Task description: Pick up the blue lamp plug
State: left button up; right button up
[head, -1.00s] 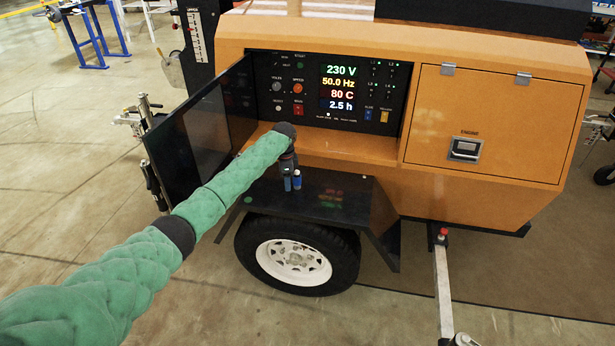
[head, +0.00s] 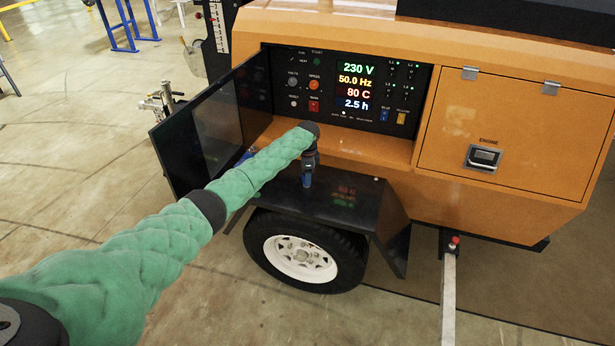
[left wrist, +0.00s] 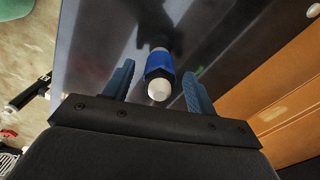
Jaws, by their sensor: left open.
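The blue lamp plug (left wrist: 160,66), a blue body with a white end and a dark part beyond, shows in the left wrist view over a dark glossy surface. My left gripper (left wrist: 158,88) is open, with one blue finger on each side of the plug and gaps between them. In the head view my left gripper (head: 307,181) points down at the black fender shelf (head: 345,207) below the control panel. I cannot tell the plug apart from the fingers there. My right gripper is not in view.
The orange trailer's lit control panel (head: 350,90) is behind the gripper. The open black door (head: 196,135) stands left of my arm. A small blue thing (head: 246,156) shows beside my arm, partly hidden. The shelf's right part is clear.

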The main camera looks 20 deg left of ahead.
pick_arm(q)
jog(key=shift+s+a+f+p, duration=0.1)
jog(key=shift+f+p, duration=0.2)
jog(key=shift+f, duration=0.95)
jog(key=c, duration=1.1)
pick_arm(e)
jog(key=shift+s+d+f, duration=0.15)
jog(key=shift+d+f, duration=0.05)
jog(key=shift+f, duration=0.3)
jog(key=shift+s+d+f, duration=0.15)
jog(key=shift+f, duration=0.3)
pick_arm(q)
jog(key=shift+r, duration=0.1)
